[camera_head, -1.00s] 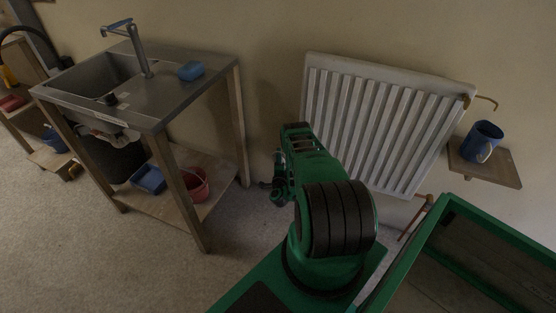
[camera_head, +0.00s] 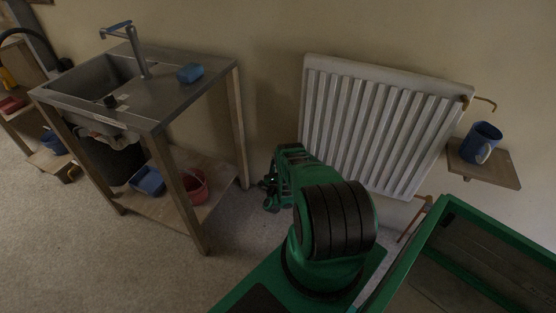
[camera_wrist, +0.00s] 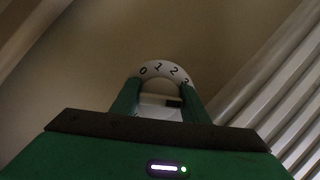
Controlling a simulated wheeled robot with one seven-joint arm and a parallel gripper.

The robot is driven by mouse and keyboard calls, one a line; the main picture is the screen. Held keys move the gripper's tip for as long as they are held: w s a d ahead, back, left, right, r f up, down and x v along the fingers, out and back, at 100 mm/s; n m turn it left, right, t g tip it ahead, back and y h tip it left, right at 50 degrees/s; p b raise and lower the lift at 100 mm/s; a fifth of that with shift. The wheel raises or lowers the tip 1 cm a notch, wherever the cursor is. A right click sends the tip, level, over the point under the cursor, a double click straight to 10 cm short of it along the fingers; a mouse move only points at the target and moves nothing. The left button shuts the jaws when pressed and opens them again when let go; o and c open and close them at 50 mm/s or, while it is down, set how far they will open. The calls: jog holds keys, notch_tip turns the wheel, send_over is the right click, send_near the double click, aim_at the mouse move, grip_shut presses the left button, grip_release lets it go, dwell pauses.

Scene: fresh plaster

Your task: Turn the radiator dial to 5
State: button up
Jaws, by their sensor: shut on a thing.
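The radiator dial (camera_wrist: 158,70) shows in the wrist view as a pale ring with the numbers 0, 1, 2 and 3 on its upper arc; the 3 is partly cut off by a finger. My gripper (camera_wrist: 160,98) is shut on the dial, with one green finger on each side of it. A small dark mark shows between the fingers; which number the dial is set to I cannot tell. The white ribbed radiator (camera_head: 385,125) hangs on the wall in the head view. My gripper (camera_head: 268,192) is low at its left there, and the dial is hidden.
A steel sink bench (camera_head: 150,100) with wooden legs stands left of my arm, a red bucket (camera_head: 196,186) on its lower shelf. A blue mug (camera_head: 484,140) stands on a small wall shelf (camera_head: 500,172) at right. Carpet lies clear in front of the bench.

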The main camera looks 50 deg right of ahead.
jog(key=shift+s+a+f+m+g+h, duration=0.15)
jog(key=shift+m+g+h, duration=0.25)
jog(key=shift+m, duration=0.95)
jog(key=shift+s+d+f+m+g+h, duration=0.15)
jog(key=shift+m+g+h, duration=0.25)
jog(key=shift+m, duration=0.95)
jog(key=shift+a+r+m, duration=0.1)
jog(key=shift+r+m, duration=0.05)
jog(key=shift+m, duration=0.35)
jog(key=o, duration=1)
jog(key=shift+r, duration=0.15)
jog(key=shift+r, duration=0.15)
